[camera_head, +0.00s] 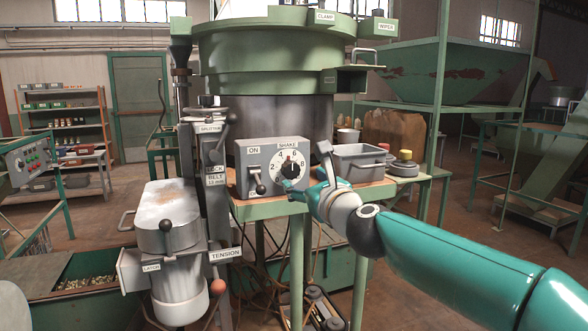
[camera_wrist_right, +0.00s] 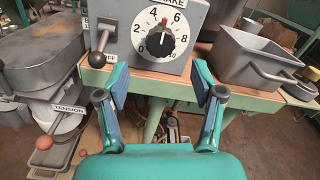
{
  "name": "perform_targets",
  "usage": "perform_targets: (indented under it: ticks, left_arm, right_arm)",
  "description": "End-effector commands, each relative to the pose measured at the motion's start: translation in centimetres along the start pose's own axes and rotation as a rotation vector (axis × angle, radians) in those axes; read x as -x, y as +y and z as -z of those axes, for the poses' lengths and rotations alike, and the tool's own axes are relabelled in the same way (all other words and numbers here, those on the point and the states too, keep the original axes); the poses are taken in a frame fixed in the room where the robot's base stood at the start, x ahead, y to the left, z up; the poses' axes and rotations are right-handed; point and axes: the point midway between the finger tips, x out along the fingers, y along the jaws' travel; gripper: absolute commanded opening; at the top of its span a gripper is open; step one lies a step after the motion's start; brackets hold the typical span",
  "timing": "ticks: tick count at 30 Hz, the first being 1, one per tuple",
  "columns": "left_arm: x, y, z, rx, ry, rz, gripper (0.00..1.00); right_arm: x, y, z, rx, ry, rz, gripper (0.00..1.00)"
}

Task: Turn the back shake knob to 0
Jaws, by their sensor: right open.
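The shake knob (camera_head: 289,170) is a black dial knob with a white scale face on a grey box labelled SHAKE; it also shows in the right wrist view (camera_wrist_right: 161,41). Its red pointer mark is near the top, between 4 and 6. The 0 is at the lower left of the scale. My right gripper (camera_head: 306,170) is open and empty, in front of the box. In the right wrist view its two fingers (camera_wrist_right: 160,84) are spread apart below the knob, not touching it. My left gripper is not in view.
A black-handled ON/OFF lever (camera_wrist_right: 102,40) sits left of the knob on the same box. A grey metal bin (camera_wrist_right: 255,60) stands to the right. The green table edge (camera_wrist_right: 140,82) runs below the box. A tension unit (camera_head: 168,235) stands at left.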

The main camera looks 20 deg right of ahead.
Motion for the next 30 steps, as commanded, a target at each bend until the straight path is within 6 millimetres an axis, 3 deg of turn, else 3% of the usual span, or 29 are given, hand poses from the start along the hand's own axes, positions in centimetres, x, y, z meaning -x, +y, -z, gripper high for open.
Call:
perform_targets:
  ticks: [3, 9, 15, 24, 30]
  left_arm:
    - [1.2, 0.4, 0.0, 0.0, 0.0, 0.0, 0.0]
    - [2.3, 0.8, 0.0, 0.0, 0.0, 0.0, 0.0]
    - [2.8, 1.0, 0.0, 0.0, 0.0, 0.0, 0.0]
    - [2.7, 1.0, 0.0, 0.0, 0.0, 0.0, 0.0]
    - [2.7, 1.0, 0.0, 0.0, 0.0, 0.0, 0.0]
  right_arm:
    - [-2.7, -0.1, -0.3, 0.0, 0.002, 0.0, 0.67]
    - [-5.8, -0.1, -0.2, 0.0, 0.001, 0.0, 0.67]
    - [-7.1, -0.1, -0.1, 0.0, 0.0, 0.0, 0.67]
    - [-7.3, 0.0, 0.0, 0.0, 0.0, 0.0, 0.67]
    - [-7.2, 0.0, 0.0, 0.0, 0.0, 0.0, 0.36]
